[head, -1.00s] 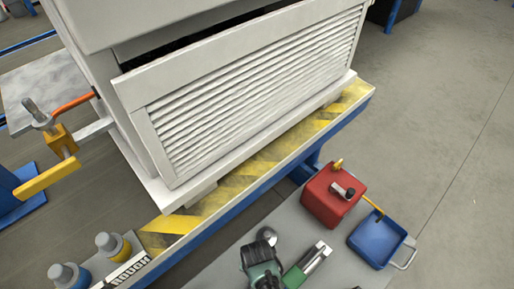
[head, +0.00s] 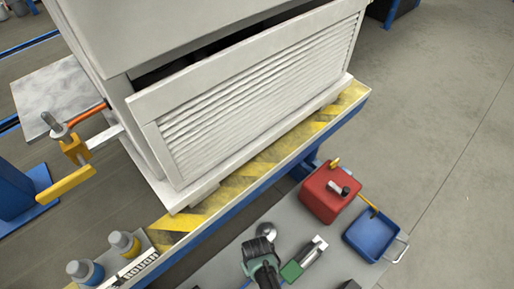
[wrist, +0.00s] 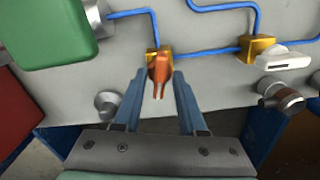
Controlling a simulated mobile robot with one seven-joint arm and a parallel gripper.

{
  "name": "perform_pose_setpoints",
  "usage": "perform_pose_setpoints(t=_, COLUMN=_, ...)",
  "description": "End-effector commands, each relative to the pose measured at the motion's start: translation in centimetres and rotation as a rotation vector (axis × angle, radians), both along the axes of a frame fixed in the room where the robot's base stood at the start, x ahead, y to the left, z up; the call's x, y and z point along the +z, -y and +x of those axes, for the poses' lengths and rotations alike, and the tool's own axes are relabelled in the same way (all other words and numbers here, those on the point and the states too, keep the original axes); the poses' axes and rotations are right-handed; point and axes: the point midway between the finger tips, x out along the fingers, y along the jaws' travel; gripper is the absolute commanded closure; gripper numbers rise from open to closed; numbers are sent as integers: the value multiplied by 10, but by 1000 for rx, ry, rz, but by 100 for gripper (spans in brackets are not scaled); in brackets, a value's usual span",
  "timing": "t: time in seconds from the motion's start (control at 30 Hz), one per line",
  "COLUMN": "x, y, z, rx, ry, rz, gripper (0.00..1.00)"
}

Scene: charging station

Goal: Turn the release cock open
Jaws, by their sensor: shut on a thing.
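In the wrist view, an orange lever (wrist: 160,68) sits on a small yellow valve block (wrist: 153,52) fed by blue tubes on a grey panel. My gripper (wrist: 160,78) has its two blue fingers on either side of this lever, shut on it. Contact with the lever is hard to make out. A second yellow valve block (wrist: 256,46) to the right carries a white handle (wrist: 283,58). The finger tips and lever are hidden in the head view, where a green and black part (head: 262,262), likely my wrist, stands over the lower panel.
In the head view, a red box (head: 328,195) and blue tray (head: 372,235) lie right of the green box (head: 292,270). A large louvred cabinet (head: 250,110) stands behind a striped ledge (head: 205,222).

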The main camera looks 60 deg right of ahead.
Motion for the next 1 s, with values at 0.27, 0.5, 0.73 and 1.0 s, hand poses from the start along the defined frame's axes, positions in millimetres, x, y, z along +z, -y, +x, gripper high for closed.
perform_pose_setpoints(t=0.27, x=0, y=-1, z=0, rx=168, ry=0, rz=1, gripper=100)
perform_pose_setpoints(t=0.5, x=0, y=0, z=0, rx=239, ry=0, rz=1, gripper=100)
perform_pose_setpoints(t=0.73, x=0, y=0, z=0, rx=257, ry=0, rz=1, gripper=100)
perform_pose_setpoints(t=1.0, x=0, y=0, z=0, rx=258, ry=-1, rz=0, gripper=100)
